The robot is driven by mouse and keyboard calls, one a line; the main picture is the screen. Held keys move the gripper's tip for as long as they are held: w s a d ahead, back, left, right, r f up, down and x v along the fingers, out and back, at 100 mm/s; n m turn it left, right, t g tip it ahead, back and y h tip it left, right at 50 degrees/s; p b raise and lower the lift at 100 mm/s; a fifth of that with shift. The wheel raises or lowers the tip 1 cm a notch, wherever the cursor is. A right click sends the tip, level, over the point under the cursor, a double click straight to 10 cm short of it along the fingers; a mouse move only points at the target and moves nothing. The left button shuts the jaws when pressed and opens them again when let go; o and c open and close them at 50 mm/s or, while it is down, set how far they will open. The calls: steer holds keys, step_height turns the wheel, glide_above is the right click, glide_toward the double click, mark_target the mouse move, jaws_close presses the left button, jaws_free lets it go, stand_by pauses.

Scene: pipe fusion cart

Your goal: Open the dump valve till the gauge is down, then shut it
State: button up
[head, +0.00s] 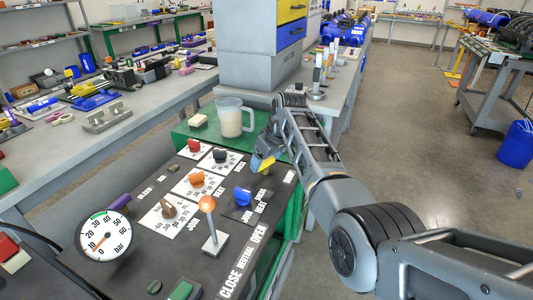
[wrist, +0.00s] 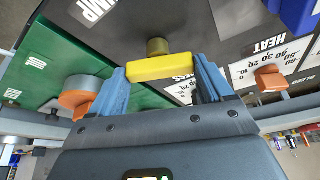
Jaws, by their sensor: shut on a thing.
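The dump valve's yellow handle (wrist: 163,68) sits crosswise on a brass-coloured stem, beside a black label ending in "MP" in the wrist view. My gripper (wrist: 163,80) is shut on it, one blue finger at each end. In the head view the yellow handle (head: 264,164) shows partly at the tip of my gripper (head: 260,158); the arm hides part of it. The round white gauge (head: 103,238), marked in bar, stands at the panel's left front. Its needle points to the lower left, near the low end of the scale; the exact reading is too small to tell.
The dark panel (head: 128,274) carries an orange-topped lever (head: 208,204), a blue knob (head: 243,196), and red, black and orange knobs. A clear jug (head: 232,118) stands behind on the green surface. The open floor (head: 410,125) is to the right.

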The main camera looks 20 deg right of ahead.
steer(key=m+h+p, duration=0.1)
steer(key=m, duration=0.2)
steer(key=shift+a+m, duration=0.15)
steer(key=shift+m, duration=0.15)
steer(key=m+h, duration=0.1)
steer(key=m, duration=0.1)
steer(key=shift+m, duration=0.4)
steer(key=m+h, duration=0.1)
steer(key=m, duration=0.2)
steer(key=shift+a+f+h+b, duration=0.1)
steer(key=shift+a+h+b, duration=0.05)
steer(key=shift+h+b, duration=0.25)
steer(key=shift+m+g+h+b, duration=0.4)
steer(key=shift+m+b, duration=0.15)
steer(key=shift+m, duration=0.95)
steer(key=o, duration=1)
steer(key=shift+c, duration=0.2)
